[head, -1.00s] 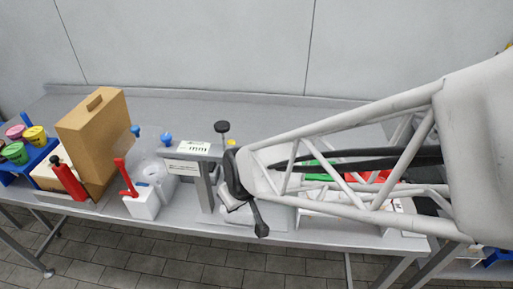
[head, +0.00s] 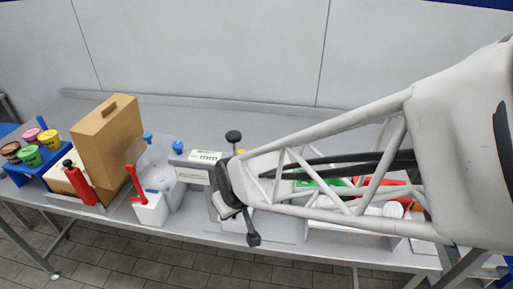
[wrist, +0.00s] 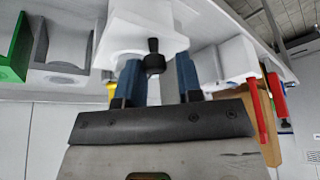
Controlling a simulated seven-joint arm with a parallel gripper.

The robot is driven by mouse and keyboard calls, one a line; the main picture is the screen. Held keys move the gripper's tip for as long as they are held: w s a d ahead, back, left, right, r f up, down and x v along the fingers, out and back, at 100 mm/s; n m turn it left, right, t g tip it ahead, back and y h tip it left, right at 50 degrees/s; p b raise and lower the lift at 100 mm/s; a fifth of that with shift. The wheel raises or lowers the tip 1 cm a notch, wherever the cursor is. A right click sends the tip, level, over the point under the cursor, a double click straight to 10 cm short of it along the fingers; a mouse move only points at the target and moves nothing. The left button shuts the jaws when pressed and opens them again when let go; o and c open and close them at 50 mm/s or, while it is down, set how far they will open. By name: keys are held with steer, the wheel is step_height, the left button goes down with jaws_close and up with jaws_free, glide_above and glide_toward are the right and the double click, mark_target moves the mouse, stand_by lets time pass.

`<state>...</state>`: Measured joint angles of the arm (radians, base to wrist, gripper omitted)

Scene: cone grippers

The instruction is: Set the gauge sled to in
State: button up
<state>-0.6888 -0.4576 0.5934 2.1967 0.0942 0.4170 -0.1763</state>
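The gauge (head: 195,175) stands mid-bench in the head view, a grey post with a pale head. Its small display (head: 205,156) seems to read "mm". A black round knob (head: 233,137) stands on a stem just right of it. The sled itself cannot be made out; my arm covers the area right of the gauge. In the wrist view my gripper (wrist: 160,78) has two blue-padded fingers spread apart.
Left of the gauge stand a white block with a red lever (head: 150,205), a tan box (head: 107,140), a red bottle (head: 80,183) and a blue rack (head: 35,170) of coloured cups. A bin (head: 340,235) with green and red things lies behind my arm. The bench's back is clear.

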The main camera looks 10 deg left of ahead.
steer(key=shift+d, duration=0.1)
steer(key=v, duration=0.7)
steer(key=shift+r, duration=0.35)
steer(key=shift+d, duration=0.2)
steer(key=s+d+r+m+h, duration=0.1)
steer(key=s+d+r+m, duration=0.1)
steer(key=d, duration=0.8)
steer(key=s+d+r+m+h, duration=0.1)
steer(key=d+m, duration=0.3)
steer(key=d, duration=0.6)
steer(key=s+d+r+m+h, duration=0.1)
steer(key=s+d+r+m, duration=0.2)
steer(key=d, duration=0.7)
steer(key=shift+s+r+g, duration=0.3)
steer(key=shift+r, duration=0.25)
